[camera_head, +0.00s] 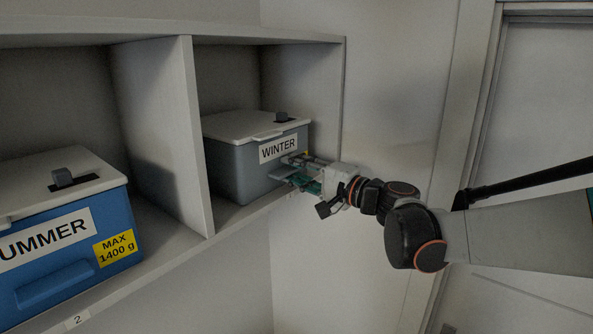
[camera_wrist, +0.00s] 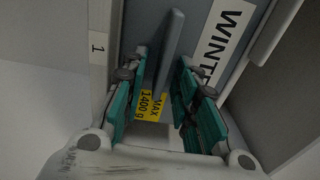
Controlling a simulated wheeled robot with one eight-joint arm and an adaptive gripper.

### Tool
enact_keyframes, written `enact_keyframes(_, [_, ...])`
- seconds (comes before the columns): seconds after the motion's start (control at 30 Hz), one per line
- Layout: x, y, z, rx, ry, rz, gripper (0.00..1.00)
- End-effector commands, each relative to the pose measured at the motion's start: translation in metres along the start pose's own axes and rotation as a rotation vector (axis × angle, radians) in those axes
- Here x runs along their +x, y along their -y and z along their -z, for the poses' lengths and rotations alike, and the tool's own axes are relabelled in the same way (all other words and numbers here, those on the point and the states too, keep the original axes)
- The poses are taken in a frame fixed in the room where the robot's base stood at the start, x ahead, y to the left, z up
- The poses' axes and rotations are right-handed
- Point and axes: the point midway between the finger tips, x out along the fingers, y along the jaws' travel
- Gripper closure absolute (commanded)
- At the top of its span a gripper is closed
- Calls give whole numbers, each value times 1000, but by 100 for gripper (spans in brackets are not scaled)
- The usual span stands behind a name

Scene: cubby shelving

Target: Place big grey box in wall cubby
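The big grey box (camera_head: 232,165), with a pale lid and a WINTER label, sits upright in the right wall cubby (camera_head: 231,78). Its front is close to the shelf's front edge. My gripper (camera_head: 288,172) is at the box's front, below the label. In the wrist view, the gripper's green fingers (camera_wrist: 160,85) stand apart on either side of the box's grey front handle (camera_wrist: 170,55). A gap shows between fingers and handle, so the gripper looks open. A yellow MAX 1400 g label (camera_wrist: 151,105) shows between the fingers. The box's back is hidden.
The cubby's right side wall (camera_head: 330,95) is close to the grey box. A door frame (camera_head: 460,95) is at the right.

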Motion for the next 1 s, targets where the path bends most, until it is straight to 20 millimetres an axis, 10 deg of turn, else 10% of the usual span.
enact_keyframes(0.6, [-108,0,1,0,-3,0,73])
enact_keyframes(1.0, [-120,2,0,0,0,0,73])
